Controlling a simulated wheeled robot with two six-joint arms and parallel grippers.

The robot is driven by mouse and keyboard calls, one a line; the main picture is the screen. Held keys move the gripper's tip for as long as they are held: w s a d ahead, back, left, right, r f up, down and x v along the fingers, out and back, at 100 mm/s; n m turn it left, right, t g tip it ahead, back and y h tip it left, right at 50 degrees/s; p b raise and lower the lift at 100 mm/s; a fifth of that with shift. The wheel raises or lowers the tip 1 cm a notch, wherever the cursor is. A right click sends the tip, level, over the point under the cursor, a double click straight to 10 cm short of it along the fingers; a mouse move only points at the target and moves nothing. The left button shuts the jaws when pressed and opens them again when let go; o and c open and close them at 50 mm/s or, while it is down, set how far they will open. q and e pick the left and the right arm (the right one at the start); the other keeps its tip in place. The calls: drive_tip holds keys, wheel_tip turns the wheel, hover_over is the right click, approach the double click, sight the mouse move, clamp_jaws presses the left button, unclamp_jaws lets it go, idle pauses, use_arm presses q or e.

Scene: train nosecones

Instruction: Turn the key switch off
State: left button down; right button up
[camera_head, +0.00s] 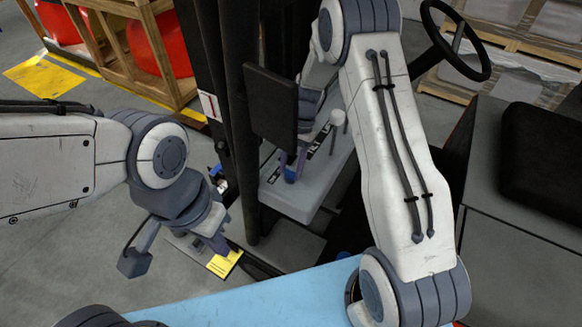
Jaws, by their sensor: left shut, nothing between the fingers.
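A small blue piece (291,175), which may be the key switch, sits on the grey console (292,206) beyond the dark post. Its turned position is too small to tell. My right gripper (292,160) reaches down from behind the black screen, with its fingertips at the blue piece. The screen hides most of this gripper, and I cannot tell whether it grips the piece. My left gripper (219,243) is shut and empty, pointing down left of the post, apart from the console.
The black screen (270,105) and dark post (240,170) stand between my arms. A white-topped lever (338,118) rises from the console beside my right gripper. A steering wheel (455,45) is at the upper right. Wooden crates (130,55) stand at the upper left.

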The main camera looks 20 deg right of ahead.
drive_tip(key=shift+o, duration=1.2)
drive_tip(key=b+v, duration=0.2)
drive_tip(key=v, duration=0.5)
drive_tip(key=shift+r+b, duration=0.25)
drive_tip(key=shift+b, duration=0.05)
